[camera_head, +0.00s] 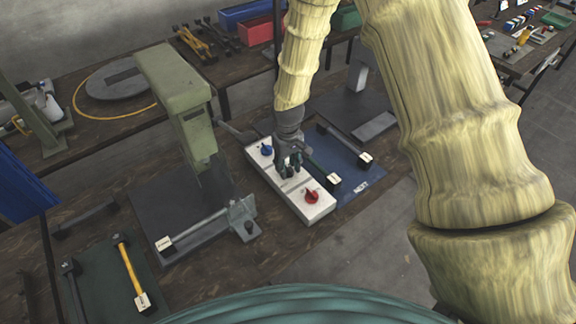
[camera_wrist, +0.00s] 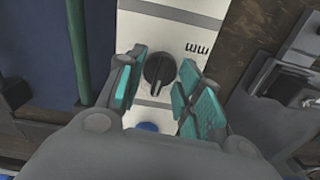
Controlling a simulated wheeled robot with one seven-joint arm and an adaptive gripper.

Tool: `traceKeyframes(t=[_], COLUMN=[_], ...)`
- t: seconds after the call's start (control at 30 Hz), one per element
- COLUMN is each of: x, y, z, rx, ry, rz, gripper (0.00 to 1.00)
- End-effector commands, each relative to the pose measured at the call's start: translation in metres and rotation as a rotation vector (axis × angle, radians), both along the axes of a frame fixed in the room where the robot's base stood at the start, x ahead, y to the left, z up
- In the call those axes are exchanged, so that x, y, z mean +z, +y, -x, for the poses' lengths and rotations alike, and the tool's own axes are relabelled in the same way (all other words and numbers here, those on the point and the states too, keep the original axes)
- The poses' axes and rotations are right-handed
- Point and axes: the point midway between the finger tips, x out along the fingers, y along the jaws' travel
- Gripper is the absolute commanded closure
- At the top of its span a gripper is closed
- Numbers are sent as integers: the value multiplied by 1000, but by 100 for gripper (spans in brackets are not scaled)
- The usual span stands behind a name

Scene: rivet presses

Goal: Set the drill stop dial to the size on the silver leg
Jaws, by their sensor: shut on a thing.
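A white control box (camera_head: 318,207) carries a blue dial (camera_head: 266,149), a red dial (camera_head: 312,196) and a black dial (camera_wrist: 160,70) between them. "mm" is printed beside the black dial in the wrist view. My gripper (camera_head: 291,165) is over the box, its teal fingers (camera_wrist: 160,88) closed around the black dial. The dial's pointer and scale are not readable. A silver leg (camera_head: 203,229) with black ends lies at the press base; its pale tag (camera_head: 165,243) is too small to read.
A green press (camera_head: 175,80) stands left of the box. A yellow leg (camera_head: 130,264) lies on a dark green mat at the lower left.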

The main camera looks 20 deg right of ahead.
Motion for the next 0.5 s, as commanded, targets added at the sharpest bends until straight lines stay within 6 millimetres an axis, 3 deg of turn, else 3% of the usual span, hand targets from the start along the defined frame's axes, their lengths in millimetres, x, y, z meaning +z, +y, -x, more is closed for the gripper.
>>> traceKeyframes(t=[0.5], x=[1], y=[-1], z=[0], rx=[108], ry=[-1], rz=[1], gripper=[89])
